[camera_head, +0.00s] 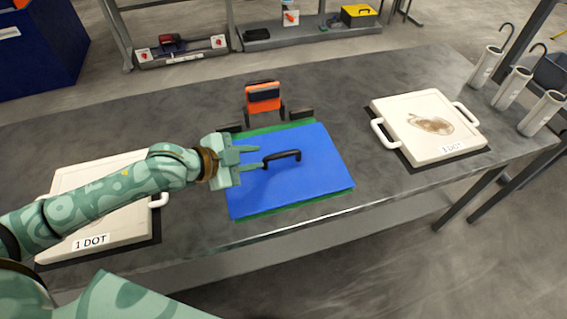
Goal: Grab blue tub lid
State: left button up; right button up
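The blue tub lid (309,172) lies flat on the green-edged tub in the middle of the table. It has a black handle (284,156) on top. My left gripper (262,157) comes in from the left over the lid's left part. Its fingers are spread, with their tips beside the left end of the handle. Whether they touch the handle cannot be told. My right gripper is not in view.
White handled plates lie at the left (100,222) and right (425,125) of the grey table (208,226). An orange and black device (263,97) stands just behind the lid. White tubes (512,88) stand at the right edge.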

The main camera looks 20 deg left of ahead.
aim_at(279, 155)
pick_arm(q)
jog(key=b+x, duration=0.1)
jog(key=x, duration=0.4)
jog(key=shift+a+f, duration=0.1)
jog(key=shift+w, duration=0.15)
jog(key=b+x, duration=0.1)
jog(key=x, duration=0.2)
jog(key=b+x, duration=0.1)
jog(key=x, duration=0.1)
jog(key=shift+s+f+b, duration=0.25)
jog(key=shift+s+b, duration=0.05)
jog(key=shift+b, duration=0.05)
jog(key=shift+w, duration=0.15)
jog(key=shift+r, duration=0.1)
grip_shut()
